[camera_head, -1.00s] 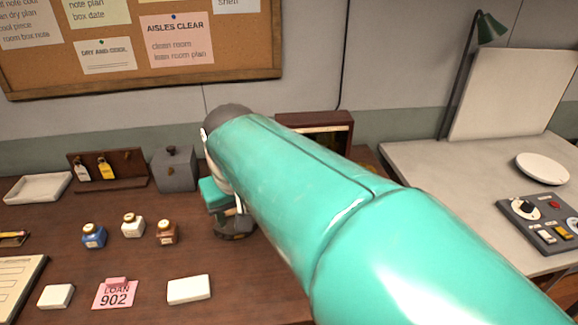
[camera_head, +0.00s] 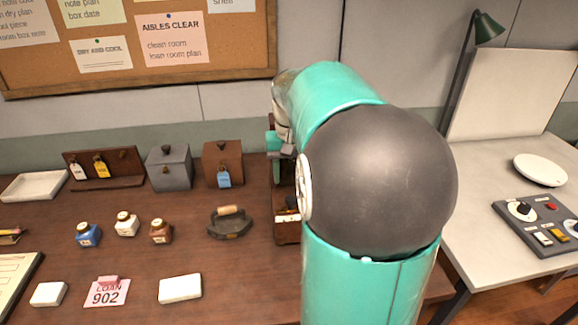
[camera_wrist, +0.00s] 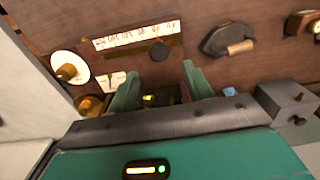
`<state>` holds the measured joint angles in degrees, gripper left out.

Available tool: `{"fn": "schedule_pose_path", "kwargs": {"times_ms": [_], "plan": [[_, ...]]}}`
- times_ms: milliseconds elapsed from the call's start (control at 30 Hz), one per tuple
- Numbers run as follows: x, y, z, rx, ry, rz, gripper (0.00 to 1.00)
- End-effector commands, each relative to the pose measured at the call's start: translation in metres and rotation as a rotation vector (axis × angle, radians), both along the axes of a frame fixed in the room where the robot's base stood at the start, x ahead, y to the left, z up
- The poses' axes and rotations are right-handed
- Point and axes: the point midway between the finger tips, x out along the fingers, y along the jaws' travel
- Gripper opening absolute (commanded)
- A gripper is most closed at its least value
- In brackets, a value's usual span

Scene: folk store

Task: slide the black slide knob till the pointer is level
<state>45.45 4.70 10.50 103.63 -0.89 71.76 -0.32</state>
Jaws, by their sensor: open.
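In the wrist view a round black knob (camera_wrist: 158,50) sits on a brown wooden surface beside a white strip with markings (camera_wrist: 137,35); it looks like the slide knob. My gripper (camera_wrist: 159,82) is open, its two teal fingers apart, with the knob just beyond the gap and not held. A small yellow piece (camera_wrist: 149,98) shows between the fingers; I cannot tell whether it is the pointer or whether anything is level. In the head view my arm hides most of the wooden device (camera_head: 287,232), and the gripper is largely hidden behind the arm.
A dark iron with a wooden handle (camera_head: 229,222) stands left of the device. Behind it are a brown box (camera_head: 223,160) and a grey box (camera_head: 169,168). Several ink bottles and cards lie further left. A brass knob on a white disc (camera_wrist: 68,70) is near the fingers.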

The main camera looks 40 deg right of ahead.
Motion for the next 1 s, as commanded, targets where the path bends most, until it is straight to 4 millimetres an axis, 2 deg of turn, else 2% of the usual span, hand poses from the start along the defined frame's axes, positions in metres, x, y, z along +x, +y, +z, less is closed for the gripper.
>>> {"fn": "schedule_pose_path", "kwargs": {"times_ms": [900, 1000], "plan": [[-0.002, -0.002, -0.084, 0.002, 0.002, 0.000, 0.51], [-0.001, -0.002, -0.083, 0.000, 0.000, 0.001, 0.51]]}}
